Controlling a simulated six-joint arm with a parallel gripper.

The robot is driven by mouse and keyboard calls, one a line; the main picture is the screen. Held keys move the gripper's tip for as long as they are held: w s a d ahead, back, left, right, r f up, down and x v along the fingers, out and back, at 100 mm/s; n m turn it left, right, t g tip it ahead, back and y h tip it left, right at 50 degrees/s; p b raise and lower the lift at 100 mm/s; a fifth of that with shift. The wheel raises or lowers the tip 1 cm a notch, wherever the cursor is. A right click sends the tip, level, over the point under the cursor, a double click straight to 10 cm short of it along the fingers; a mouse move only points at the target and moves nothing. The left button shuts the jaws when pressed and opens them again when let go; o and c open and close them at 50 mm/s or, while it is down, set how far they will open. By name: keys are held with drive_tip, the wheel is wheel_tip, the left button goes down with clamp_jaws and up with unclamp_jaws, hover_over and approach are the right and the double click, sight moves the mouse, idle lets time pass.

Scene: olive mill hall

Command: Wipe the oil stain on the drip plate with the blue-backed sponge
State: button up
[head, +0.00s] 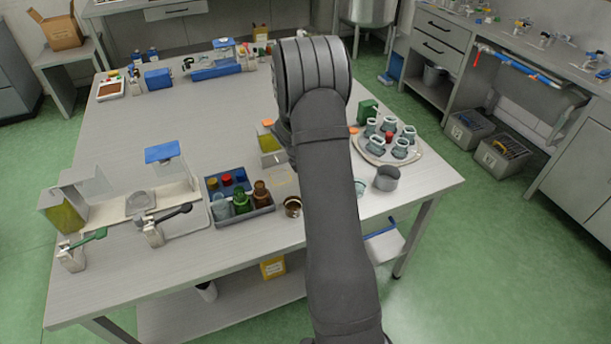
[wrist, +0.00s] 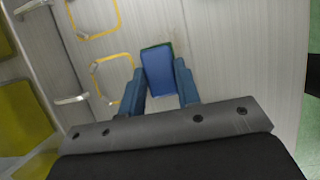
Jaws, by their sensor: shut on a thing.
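The blue-backed sponge (wrist: 158,72) is in the wrist view, with a thin green edge showing at its far end. My gripper (wrist: 160,80) is shut on it, one blue finger on each side. The sponge is over a pale grey, streaked surface; I cannot tell whether it touches. A faint brownish smudge shows around the sponge's far end, but it is too weak to be sure it is the oil stain. I cannot make out the drip plate's outline. In the head view my arm hides the gripper and sponge.
Yellow-outlined squares (wrist: 94,17) and yellow containers (wrist: 20,115) lie left in the wrist view. In the head view, a grey crate with bottles (head: 262,208) stands left of my arm. A round tray of jars (head: 408,164) and a grey cup (head: 386,178) stand right.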

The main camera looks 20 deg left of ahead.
drive_tip(key=shift+w+d, duration=1.9)
drive_tip(key=shift+w, duration=0.05)
drive_tip(key=shift+d, duration=0.25)
drive_tip(key=shift+s+a, duration=0.2)
drive_tip(key=shift+s, duration=0.25)
drive_tip(key=shift+s+a, duration=3.7)
drive_tip(key=shift+a, duration=0.05)
drive_tip(key=shift+w+d, duration=3.95)
drive_tip(key=shift+w+r, duration=0.1)
drive_tip(key=shift+r, duration=0.05)
wheel_tip(320, 180, up, 8)
